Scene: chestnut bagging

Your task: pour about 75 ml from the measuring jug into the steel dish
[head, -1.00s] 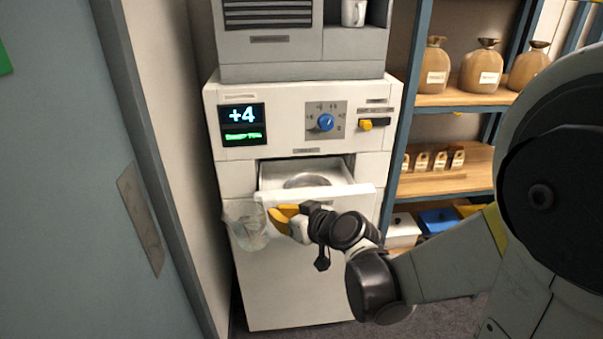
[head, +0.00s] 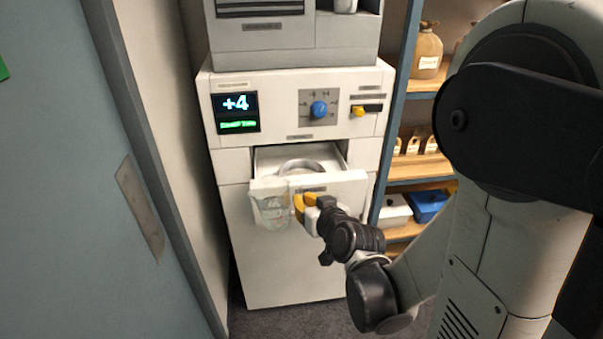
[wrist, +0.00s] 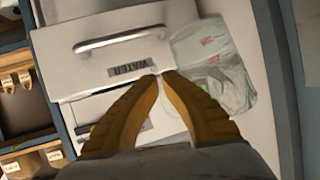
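My gripper (head: 305,207) has yellow fingers that meet at their tips, also in the wrist view (wrist: 160,76). It is shut on the clear measuring jug (head: 270,208), seemingly by its handle side. The jug hangs left of the fingers, close to upright in the head view, in front of the drawer's left end. The jug (wrist: 212,62) also shows in the wrist view with red markings; its liquid level is hard to read.
The white drawer front (head: 345,185) sticks out of the machine. A WATER label (wrist: 130,68) shows upside down in the wrist view. The display (head: 236,112) reads +4, beside a blue knob (head: 319,109). Shelves (head: 408,172) stand right; a grey-blue panel (head: 60,200) is left.

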